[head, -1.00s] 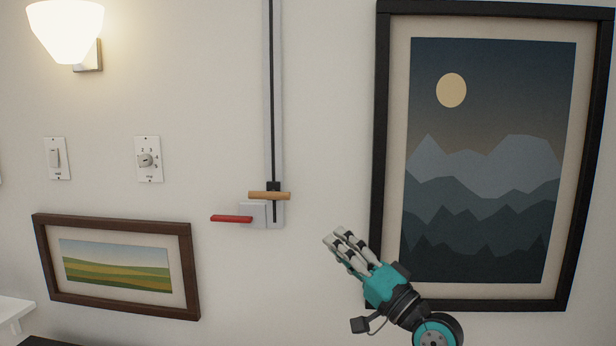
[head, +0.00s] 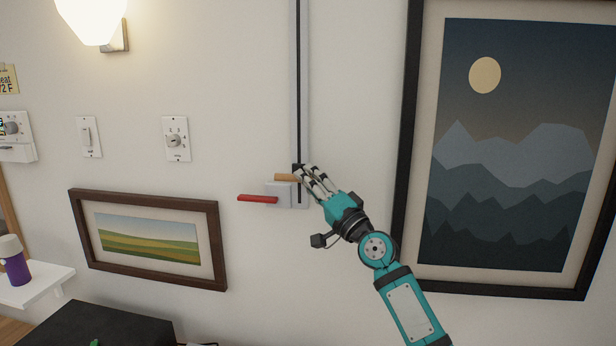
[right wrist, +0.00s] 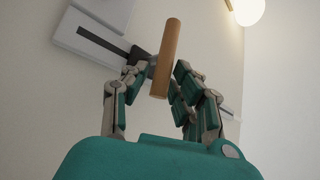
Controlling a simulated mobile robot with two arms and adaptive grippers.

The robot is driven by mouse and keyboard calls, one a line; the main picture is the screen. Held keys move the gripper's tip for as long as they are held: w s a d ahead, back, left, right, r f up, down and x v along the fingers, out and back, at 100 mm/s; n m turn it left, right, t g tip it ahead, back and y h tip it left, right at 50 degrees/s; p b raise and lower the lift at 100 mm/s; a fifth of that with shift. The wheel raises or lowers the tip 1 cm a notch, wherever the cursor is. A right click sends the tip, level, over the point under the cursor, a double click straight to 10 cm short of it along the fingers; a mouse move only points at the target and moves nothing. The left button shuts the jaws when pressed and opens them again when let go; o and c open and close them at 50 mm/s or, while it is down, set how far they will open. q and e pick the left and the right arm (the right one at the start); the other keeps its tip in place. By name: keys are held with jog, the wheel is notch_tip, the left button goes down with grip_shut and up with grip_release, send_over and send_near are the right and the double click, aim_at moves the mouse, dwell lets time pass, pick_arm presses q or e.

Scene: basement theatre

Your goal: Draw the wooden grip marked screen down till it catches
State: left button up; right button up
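The wooden grip (head: 284,177) is a short light-brown bar on a dark slider at the lower end of a long vertical wall track (head: 299,80). My right gripper (head: 309,174) is at the grip's right end and hides part of it in the head view. In the right wrist view the grip (right wrist: 166,58) stands between the spread fingers (right wrist: 158,82), with a gap visible on the right side. The gripper looks open; contact cannot be made out. No screen or label is readable. My left gripper is not in view.
A red lever (head: 257,198) on a pale wall box (head: 279,193) sits just below left of the grip. A mountain picture (head: 505,150) hangs right and a field picture (head: 150,238) lower left. Wall switches (head: 176,139), a lamp (head: 92,18) and a shelf (head: 40,286) are further left.

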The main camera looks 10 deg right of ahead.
jog(key=shift+w+a+r, duration=0.1)
jog(key=shift+w+r, duration=0.05)
jog(key=shift+w, duration=0.1)
grip_shut()
notch_tip(320, 180, down, 4)
jog(key=b, duration=0.4)
jog(key=shift+a, duration=0.15)
jog(key=shift+d+r, duration=0.2)
